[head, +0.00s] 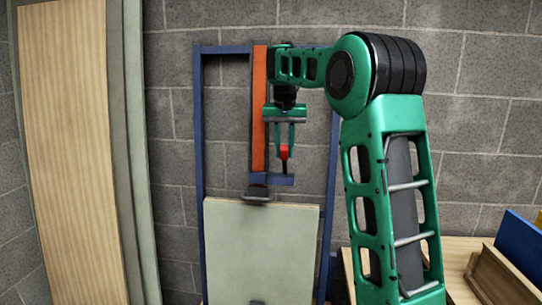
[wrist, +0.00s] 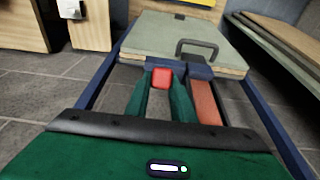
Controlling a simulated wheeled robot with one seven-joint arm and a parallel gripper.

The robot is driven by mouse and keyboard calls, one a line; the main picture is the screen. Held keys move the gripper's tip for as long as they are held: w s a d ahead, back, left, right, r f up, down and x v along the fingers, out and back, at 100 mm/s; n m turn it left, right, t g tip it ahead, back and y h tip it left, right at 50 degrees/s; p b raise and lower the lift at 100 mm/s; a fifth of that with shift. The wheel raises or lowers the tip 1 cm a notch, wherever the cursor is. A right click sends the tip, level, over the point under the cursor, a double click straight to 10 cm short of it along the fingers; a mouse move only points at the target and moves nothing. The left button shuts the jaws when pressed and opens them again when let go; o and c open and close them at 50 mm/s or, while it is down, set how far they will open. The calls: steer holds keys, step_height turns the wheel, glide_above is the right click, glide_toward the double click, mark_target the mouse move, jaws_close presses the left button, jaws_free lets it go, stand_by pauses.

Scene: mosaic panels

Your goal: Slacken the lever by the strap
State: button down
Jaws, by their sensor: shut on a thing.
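The lever (head: 284,153) has a red grip and a dark lower end. It stands just right of the long orange strap (head: 259,120) on the blue frame. My gripper (head: 284,146) points down from above, with its green fingers shut on the red grip. In the wrist view the red grip (wrist: 161,77) sits between the fingertips (wrist: 163,88), and the orange strap (wrist: 204,102) runs beside the right finger. The lever's pivot is not clear in either view.
A pale green panel (head: 262,250) with a dark handle (wrist: 198,47) sits low in the blue frame (head: 200,130). Tall boards (head: 75,150) lean at the left. A wooden bench (head: 465,262) with a blue item (head: 522,240) stands right. A grey block wall is behind.

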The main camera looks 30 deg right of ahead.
steer(key=shift+w+d+r+g+y, duration=0.25)
steer(key=shift+w+g+y, duration=0.1)
steer(key=shift+w+g, duration=0.1)
steer(key=shift+w+d+r+g+y, duration=0.15)
steer(key=shift+w+r+g+y, duration=0.1)
steer(key=shift+w+g+y, duration=0.15)
steer(key=shift+w, duration=0.1)
steer(key=c, duration=1.5)
jaws_free()
steer(key=shift+a, duration=0.1)
step_height(320, 180, up, 8)
steer(key=shift+c, duration=0.7)
